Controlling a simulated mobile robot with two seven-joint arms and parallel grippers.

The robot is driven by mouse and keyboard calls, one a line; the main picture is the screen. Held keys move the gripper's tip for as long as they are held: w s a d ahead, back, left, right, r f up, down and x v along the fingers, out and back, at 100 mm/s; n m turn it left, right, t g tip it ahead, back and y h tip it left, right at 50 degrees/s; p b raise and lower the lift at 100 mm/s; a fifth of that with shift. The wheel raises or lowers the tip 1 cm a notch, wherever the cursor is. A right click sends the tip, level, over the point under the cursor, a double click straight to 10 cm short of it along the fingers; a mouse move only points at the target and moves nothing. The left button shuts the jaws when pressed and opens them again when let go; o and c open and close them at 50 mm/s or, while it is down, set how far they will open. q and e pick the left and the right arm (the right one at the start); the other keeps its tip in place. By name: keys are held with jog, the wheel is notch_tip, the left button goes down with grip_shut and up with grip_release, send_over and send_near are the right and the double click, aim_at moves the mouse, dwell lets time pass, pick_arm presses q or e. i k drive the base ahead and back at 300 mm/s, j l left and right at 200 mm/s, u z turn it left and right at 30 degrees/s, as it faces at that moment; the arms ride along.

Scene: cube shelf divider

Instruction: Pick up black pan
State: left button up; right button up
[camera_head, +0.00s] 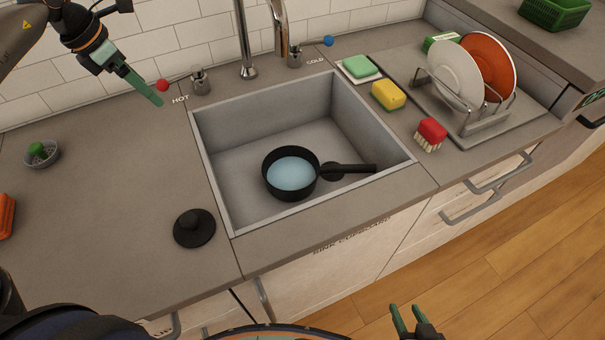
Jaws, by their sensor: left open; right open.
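The black pan (268,184) sits upright in the grey sink (232,160). It holds bluish water, and its black handle (352,168) points right toward the sink's right rim. My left gripper (150,94) is at the upper left, over the counter by the hot tap knob, empty and apart from the pan. My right gripper (408,322) is at the bottom, in front of the cupboards, open and empty, well short of the sink.
A faucet (248,70) stands behind the sink. A black lid or stopper (194,229) lies on the counter at left. A green soap (355,63), yellow sponge (388,95), red brush (431,131) and dish rack (470,124) with plates are at right. The left counter is mostly clear.

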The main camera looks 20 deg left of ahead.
aim_at(290, 173)
jog(key=k+l, duration=0.35)
jog(key=l, duration=0.15)
jog(key=k+l, duration=0.4)
jog(key=l, duration=0.1)
